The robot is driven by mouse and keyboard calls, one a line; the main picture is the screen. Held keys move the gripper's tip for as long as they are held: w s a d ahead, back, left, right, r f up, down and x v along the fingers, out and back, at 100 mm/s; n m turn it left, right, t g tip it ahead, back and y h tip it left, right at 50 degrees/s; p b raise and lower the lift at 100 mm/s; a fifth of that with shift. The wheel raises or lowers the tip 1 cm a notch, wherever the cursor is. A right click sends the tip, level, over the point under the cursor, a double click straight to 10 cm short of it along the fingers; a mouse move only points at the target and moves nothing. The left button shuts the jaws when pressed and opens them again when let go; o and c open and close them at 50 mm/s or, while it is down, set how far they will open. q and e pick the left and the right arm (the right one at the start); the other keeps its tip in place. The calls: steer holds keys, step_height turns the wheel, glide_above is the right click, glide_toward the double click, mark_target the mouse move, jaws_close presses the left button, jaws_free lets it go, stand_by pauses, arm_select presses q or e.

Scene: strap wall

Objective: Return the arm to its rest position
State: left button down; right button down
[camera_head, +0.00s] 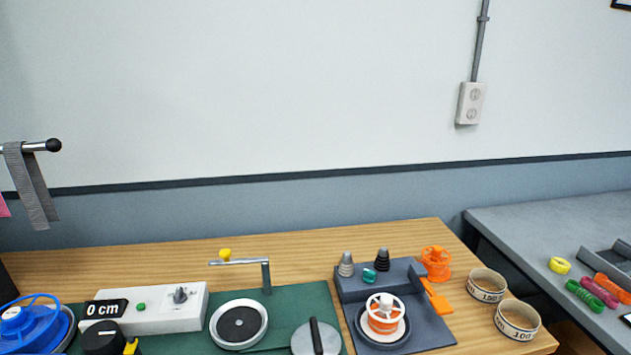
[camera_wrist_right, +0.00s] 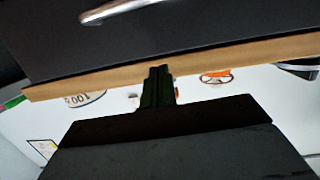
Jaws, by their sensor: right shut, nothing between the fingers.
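My right gripper (camera_wrist_right: 159,72) shows only in the right wrist view, as dark fingers closed together with nothing between them. The fingers overlap the line of a wooden edge (camera_wrist_right: 235,58) in that view; I cannot tell how far apart they are. Neither arm shows in the head view, and my left gripper is in no view.
A wooden bench (camera_head: 432,235) carries a white box with a "0 cm" display (camera_head: 103,309), a grey fixture (camera_head: 437,328) and two marked cups (camera_head: 488,285). A grey table (camera_head: 540,217) stands at right. A grey strap (camera_head: 36,187) hangs from a rod. A dark front with a metal handle (camera_wrist_right: 112,10) shows in the wrist view.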

steer(key=s+a+f+g, duration=0.2)
steer(key=s+f+g, duration=0.2)
steer(key=s+f, duration=0.55)
steer(key=s+a+f+g, duration=0.2)
steer(key=s+f+g, duration=0.3)
steer(key=f, duration=0.8)
steer(key=s+a+f+g, duration=0.1)
steer(key=s+f+g, duration=0.1)
steer(key=s, duration=0.6)
steer(key=s+a+f+n+g+b, duration=0.1)
steer(key=s+a+f+g, duration=0.1)
steer(key=s+f, duration=0.3)
steer(key=s+a+f+g, duration=0.2)
steer(key=s+f, duration=0.2)
steer(key=s, duration=0.6)
steer(key=shift+s+a+n+h+b, duration=0.25)
steer(key=shift+s+n+h+b, duration=0.05)
steer(key=shift+n+h+b, duration=0.1)
